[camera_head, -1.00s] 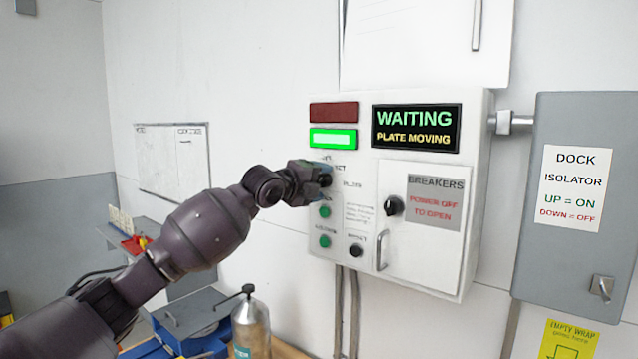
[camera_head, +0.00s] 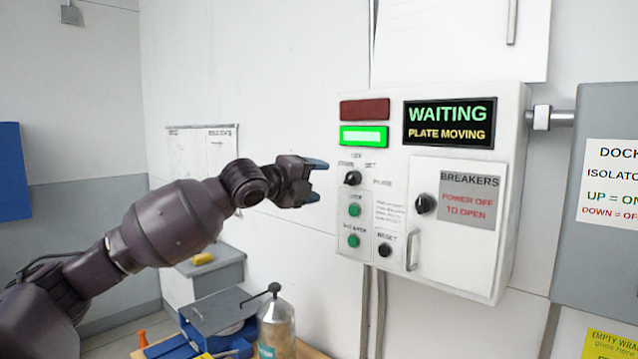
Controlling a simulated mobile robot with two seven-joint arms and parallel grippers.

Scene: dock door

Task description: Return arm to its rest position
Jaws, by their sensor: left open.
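My left gripper (camera_head: 315,181) is open and empty, its two blue-tipped fingers pointing right. It is in front of the wall, just left of the white control box (camera_head: 515,190), and apart from it. A black selector knob (camera_head: 352,178) on the box is now fully visible beside the fingertips. The box's display (camera_head: 449,123) reads "WAITING" and "PLATE MOVING". Its green lamp (camera_head: 364,136) is lit and the red lamp (camera_head: 364,110) above it is dark. My right gripper is not in view.
A grey dock isolator box (camera_head: 580,220) is at the right. Open space lies left of the control box.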

